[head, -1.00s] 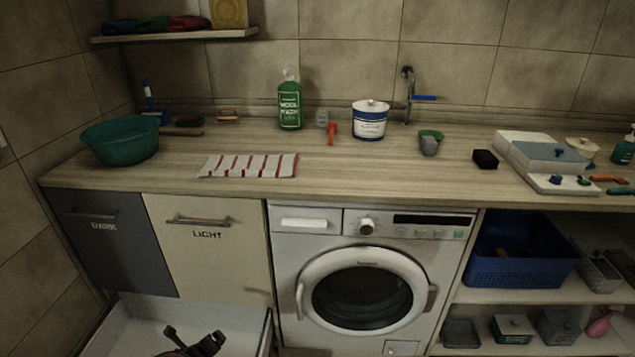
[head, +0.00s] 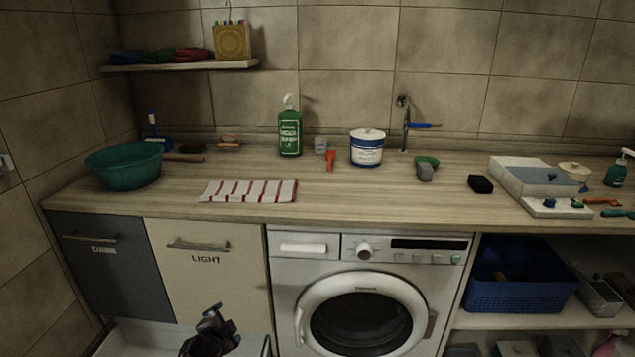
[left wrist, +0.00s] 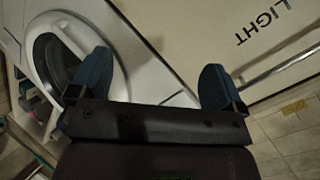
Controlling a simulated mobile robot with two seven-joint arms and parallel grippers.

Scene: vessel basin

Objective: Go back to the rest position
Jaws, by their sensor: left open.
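My left gripper (head: 222,316) shows at the bottom of the head view, in front of the cream door marked LIGHT (head: 207,270) and above an open white drawer. In the left wrist view its two blue fingertips (left wrist: 155,84) stand wide apart with nothing between them. The washing machine (left wrist: 45,20) and the LIGHT door (left wrist: 215,30) lie beyond the fingers there. My right gripper is in neither view.
The open white drawer (head: 135,340) sticks out at the bottom left. The wooden counter (head: 350,202) holds a green basin (head: 124,172), a striped cloth (head: 248,191), a green bottle (head: 290,130) and a white tub (head: 367,148). A blue basket (head: 515,292) sits on the lower right shelf.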

